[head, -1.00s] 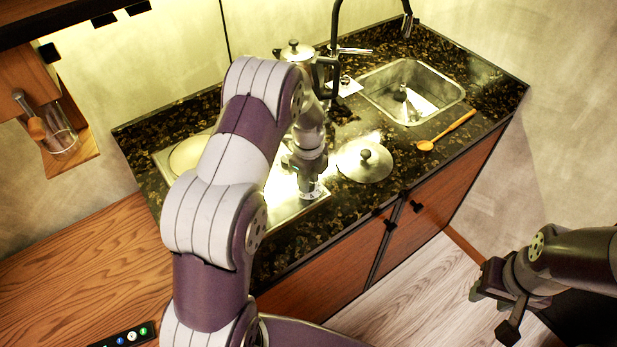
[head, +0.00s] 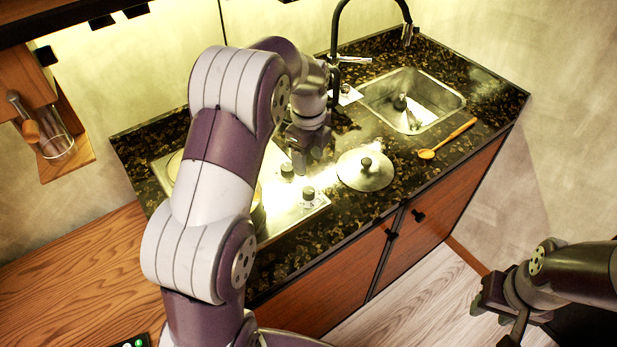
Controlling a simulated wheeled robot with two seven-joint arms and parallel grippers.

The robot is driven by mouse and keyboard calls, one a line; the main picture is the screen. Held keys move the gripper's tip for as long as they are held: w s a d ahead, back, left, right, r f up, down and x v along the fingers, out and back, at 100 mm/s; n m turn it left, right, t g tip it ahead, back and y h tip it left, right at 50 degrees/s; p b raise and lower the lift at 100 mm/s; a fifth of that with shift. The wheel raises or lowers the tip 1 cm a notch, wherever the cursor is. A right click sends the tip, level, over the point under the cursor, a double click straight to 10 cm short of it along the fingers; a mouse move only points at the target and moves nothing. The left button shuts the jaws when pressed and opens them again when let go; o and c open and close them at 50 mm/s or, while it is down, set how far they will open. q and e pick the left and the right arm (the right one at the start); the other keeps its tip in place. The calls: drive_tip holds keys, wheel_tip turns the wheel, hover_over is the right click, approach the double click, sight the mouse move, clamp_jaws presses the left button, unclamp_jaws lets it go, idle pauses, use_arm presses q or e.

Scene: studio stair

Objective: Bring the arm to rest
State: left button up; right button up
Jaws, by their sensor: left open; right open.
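My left arm (head: 195,200) reaches up from the bottom and bends over the counter. Its gripper (head: 303,163) points down above the stove's knobs, and I see nothing held in it. One knob (head: 287,171) and another knob (head: 308,194) stand clear on the stove panel below. My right gripper (head: 494,312) is at the lower right, over the floor and away from the counter. It is open and empty, partly cut off by the bottom edge.
A pot lid (head: 365,170) lies on the dark counter (head: 390,140) right of the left gripper. A wooden spoon (head: 447,138) lies near the sink (head: 440,97). A tall black faucet (head: 337,35) stands behind. A glass jar (head: 55,142) sits on the wall shelf at left.

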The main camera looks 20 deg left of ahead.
use_arm(q)
wheel_tip(320, 180, up, 2)
drive_tip(key=shift+r+p, duration=0.15)
drive_tip(key=shift+p, duration=0.3)
drive_tip(key=s+d+f+n, duration=0.1)
drive_tip(key=s+d+n, duration=0.1)
drive_tip(key=s+n, duration=0.7)
drive_tip(key=s+d+n+t, duration=0.1)
drive_tip(key=s+d+n, duration=0.2)
drive_tip(key=s+n, duration=0.7)
drive_tip(key=shift+d+f+n, duration=0.3)
drive_tip(key=shift+f+n, duration=0.1)
drive_tip(key=shift+n, duration=0.2)
